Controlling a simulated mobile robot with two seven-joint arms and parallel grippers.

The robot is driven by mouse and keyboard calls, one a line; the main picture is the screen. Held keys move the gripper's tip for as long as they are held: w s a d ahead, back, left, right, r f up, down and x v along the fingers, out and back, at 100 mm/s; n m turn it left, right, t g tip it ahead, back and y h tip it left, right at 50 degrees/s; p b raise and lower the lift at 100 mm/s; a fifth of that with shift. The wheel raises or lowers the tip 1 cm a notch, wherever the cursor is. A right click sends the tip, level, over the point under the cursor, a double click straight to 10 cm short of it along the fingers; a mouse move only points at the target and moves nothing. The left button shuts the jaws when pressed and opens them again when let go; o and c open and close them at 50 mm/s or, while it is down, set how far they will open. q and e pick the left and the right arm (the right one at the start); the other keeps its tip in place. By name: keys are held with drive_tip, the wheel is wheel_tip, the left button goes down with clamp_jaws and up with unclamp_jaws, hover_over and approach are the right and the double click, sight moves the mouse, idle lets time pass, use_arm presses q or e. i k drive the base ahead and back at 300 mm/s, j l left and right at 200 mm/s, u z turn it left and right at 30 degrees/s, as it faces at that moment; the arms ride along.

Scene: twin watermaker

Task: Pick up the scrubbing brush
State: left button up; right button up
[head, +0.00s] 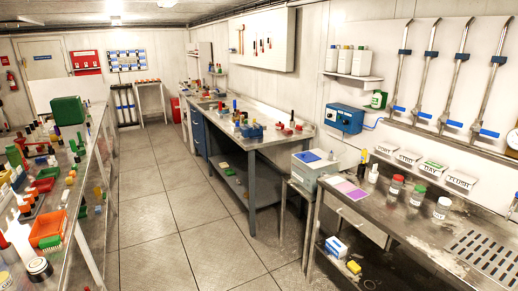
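Neither of my grippers is in the head view.
The left bench (84,222) is crowded with bottles and small coloured things. A steel counter (385,215) with several jars stands at the right, and a workbench (265,138) stands behind it. The tiled floor (165,225) between them is clear.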

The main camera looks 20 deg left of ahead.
sight(52, 243)
drive_tip(key=i+j+u, duration=0.1)
drive_tip(key=u, duration=0.3)
drive_tip(key=i+u, duration=0.5)
drive_tip(key=u, duration=0.25)
drive_tip(key=i+u, duration=0.2)
drive_tip(key=u, duration=0.2)
